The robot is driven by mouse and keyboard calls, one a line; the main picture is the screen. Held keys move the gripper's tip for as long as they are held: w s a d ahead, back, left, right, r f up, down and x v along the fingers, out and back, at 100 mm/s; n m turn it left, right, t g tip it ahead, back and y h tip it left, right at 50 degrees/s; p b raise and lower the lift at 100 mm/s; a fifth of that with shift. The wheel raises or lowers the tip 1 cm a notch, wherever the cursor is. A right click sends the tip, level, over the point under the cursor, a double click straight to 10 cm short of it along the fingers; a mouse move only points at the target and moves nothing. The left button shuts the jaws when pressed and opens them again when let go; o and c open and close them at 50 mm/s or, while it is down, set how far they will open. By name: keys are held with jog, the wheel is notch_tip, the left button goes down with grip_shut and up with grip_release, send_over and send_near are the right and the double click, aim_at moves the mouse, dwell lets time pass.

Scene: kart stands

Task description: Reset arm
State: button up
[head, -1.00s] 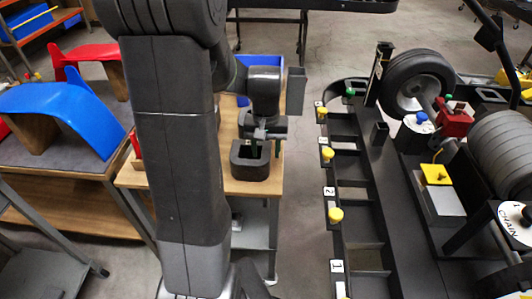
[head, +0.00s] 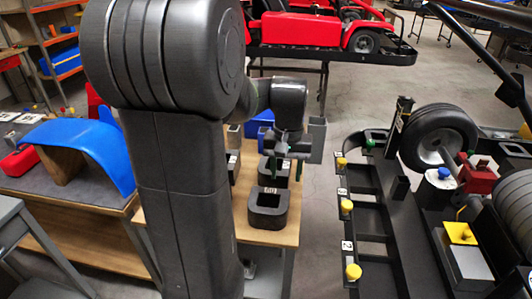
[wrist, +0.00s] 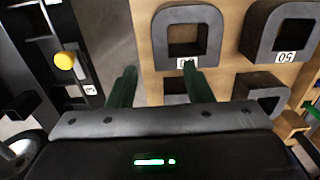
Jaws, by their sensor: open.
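My gripper (head: 288,168) is over the wooden bench (head: 285,232) in the head view. Its two dark green fingers stand apart with nothing between them, and they show in the wrist view (wrist: 158,78) too. A dark block with a square opening (head: 268,208) stands on the bench, nearer the camera than the gripper. In the wrist view, one such block (wrist: 160,40) lies just beyond the right finger, and another (wrist: 285,30) is farther right. My arm hides part of the bench in the head view.
A black kart stand with yellow knobs (head: 346,207) and a wheel (head: 440,138) is to the right, across a strip of floor. A table with a blue fender (head: 85,148) is at left. A red kart (head: 300,35) is on a stand behind.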

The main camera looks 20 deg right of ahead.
aim_at(284, 201)
notch_tip(284, 201, down, 12)
jog(key=shift+r+b, duration=0.15)
jog(key=shift+b, duration=0.15)
jog(key=shift+r, duration=1.65)
